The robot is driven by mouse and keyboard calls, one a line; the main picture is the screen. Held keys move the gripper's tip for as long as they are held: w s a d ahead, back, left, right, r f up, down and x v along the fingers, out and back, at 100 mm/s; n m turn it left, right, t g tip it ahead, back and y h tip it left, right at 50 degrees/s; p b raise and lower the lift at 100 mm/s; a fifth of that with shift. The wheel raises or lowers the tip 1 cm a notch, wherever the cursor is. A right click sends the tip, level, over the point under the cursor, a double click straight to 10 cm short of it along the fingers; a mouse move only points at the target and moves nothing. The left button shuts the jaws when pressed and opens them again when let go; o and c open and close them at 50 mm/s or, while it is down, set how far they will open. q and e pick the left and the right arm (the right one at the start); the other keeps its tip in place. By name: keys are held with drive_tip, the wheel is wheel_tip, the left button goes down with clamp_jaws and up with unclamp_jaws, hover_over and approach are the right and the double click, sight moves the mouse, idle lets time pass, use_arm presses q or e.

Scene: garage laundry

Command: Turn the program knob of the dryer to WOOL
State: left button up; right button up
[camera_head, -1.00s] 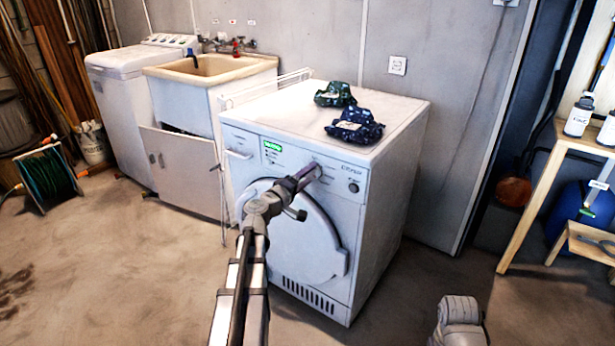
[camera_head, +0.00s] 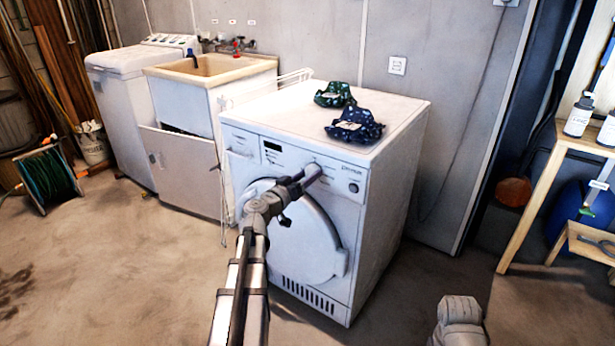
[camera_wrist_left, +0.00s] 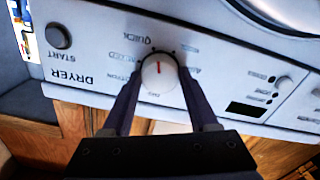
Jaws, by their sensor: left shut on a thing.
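The white dryer (camera_head: 390,175) stands in the middle of the head view, with its control panel along the top of the front. Its round white program knob (camera_wrist_left: 159,76) shows in the left wrist view between my finger tips, with a short red mark on its face. Labels ring it, partly hidden and small; I can read QUICK, but cannot tell which program the mark points to. My left gripper (camera_head: 314,174) reaches the panel and is shut on the knob, one finger on each side. The dryer's display (camera_wrist_left: 247,110) is dark. My right gripper is out of view.
The START button (camera_wrist_left: 58,36) is on the same panel. A green cloth (camera_head: 335,94) and a dark blue cloth (camera_head: 354,126) lie on the dryer top. A sink (camera_head: 211,68) and a white washer (camera_head: 125,75) stand left. A wooden bench (camera_head: 540,190) stands right.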

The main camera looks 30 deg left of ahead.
use_arm(q)
drive_tip(key=m, duration=0.4)
drive_tip(key=shift+m, duration=2)
drive_tip(key=o, duration=1.4)
drive_tip(key=shift+s, duration=0.1)
drive_tip(key=s, duration=0.7)
drive_tip(key=shift+s+a, duration=0.3)
